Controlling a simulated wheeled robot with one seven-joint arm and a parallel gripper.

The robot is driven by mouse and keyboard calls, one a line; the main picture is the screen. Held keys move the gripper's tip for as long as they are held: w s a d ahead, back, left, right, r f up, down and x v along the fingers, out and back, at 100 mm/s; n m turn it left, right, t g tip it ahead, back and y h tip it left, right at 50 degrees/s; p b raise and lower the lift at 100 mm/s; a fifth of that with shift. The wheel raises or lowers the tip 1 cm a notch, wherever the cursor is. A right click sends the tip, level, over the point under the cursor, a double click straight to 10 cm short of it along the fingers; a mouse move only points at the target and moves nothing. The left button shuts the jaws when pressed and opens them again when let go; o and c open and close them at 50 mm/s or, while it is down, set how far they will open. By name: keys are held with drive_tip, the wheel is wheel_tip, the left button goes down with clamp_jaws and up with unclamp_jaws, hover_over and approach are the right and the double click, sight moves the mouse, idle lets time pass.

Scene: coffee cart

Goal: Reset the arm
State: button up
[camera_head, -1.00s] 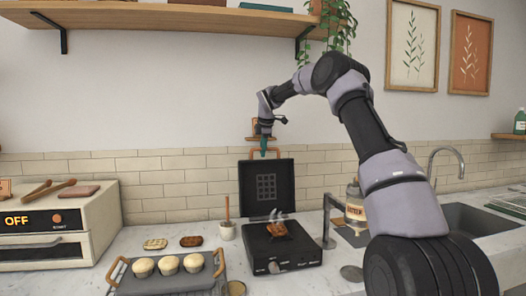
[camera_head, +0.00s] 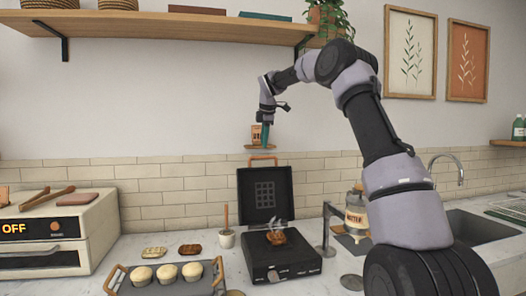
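My gripper (camera_head: 265,133) hangs from my raised arm, pointing down in front of the wall, above the open black waffle iron (camera_head: 282,262). It is small in the picture, and I cannot tell whether its fingers are open or shut. A teal piece shows at its tip, and I cannot tell whether it is part of the gripper. The waffle iron's lid (camera_head: 265,195) stands upright. A brown steaming item (camera_head: 276,238) lies on its lower plate, well below my gripper.
A wooden shelf (camera_head: 170,24) with a hanging plant (camera_head: 330,18) is above. A tray of muffins (camera_head: 206,284), a brush in a white pot (camera_head: 226,238), a toaster oven (camera_head: 60,235), a batter bottle (camera_head: 357,212) and a sink (camera_head: 480,227) line the counter.

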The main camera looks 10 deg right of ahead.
drive_tip(key=shift+v, duration=0.95)
drive_tip(key=s+r+m, duration=0.3)
drive_tip(key=s+m, duration=0.2)
drive_tip(key=s, duration=0.7)
drive_tip(key=s+r+m, duration=0.3)
drive_tip(key=s+m, duration=0.2)
drive_tip(key=s, duration=0.7)
drive_tip(key=s+d+f+m, duration=0.1)
drive_tip(key=s+f+m, duration=0.2)
drive_tip(key=s, duration=0.5)
drive_tip(key=s+d+f+m+t+y, duration=0.1)
drive_tip(key=s+f+m, duration=0.2)
drive_tip(key=s+m, duration=0.2)
drive_tip(key=s+d+f+m+t, duration=0.1)
drive_tip(key=s+f+m, duration=0.2)
drive_tip(key=s, duration=0.8)
drive_tip(key=shift+s+d+m+y, duration=0.25)
drive_tip(key=shift+m+y, duration=0.15)
drive_tip(key=shift+m, duration=0.4)
